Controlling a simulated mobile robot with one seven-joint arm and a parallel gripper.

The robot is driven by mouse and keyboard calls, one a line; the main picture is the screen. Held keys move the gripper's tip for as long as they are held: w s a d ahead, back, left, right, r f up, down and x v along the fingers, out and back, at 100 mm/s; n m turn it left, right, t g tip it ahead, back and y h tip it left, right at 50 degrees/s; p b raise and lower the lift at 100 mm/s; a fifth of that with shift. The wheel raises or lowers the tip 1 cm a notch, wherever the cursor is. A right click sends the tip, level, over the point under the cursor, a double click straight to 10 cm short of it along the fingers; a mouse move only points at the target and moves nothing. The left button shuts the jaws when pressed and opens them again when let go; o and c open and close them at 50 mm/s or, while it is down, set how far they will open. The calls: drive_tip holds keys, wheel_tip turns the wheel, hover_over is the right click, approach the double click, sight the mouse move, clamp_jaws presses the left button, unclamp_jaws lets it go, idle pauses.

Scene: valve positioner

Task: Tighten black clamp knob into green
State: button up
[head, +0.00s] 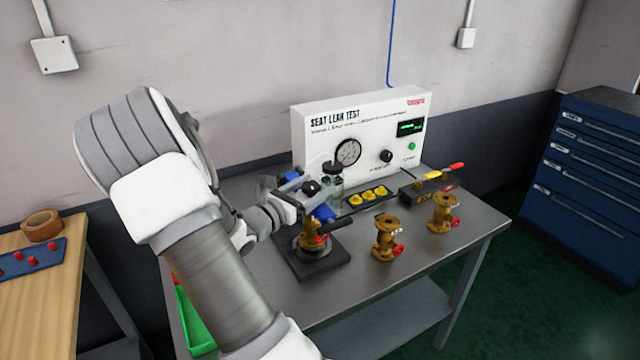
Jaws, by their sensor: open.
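My gripper (308,195) is open above the black test fixture, with one blue-tipped finger on each side of a small black knob (312,187). Whether the fingers touch the knob cannot be told. Below it a brass valve (312,238) with a red handle stands on the dark base plate (320,262). The clamp around the valve is mostly hidden by my gripper. No green mark on the clamp can be made out from here.
The white seat leak test box (325,145) stands behind, with a gauge (348,152), black dial and green button. A black-lidded jar (332,172) is close behind my gripper. Two brass valves (386,238) (443,214) stand right. The table's front right is clear.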

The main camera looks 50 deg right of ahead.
drive_tip(key=shift+w+d, duration=0.1)
drive_tip(key=shift+d, duration=1.1)
clamp_jaws()
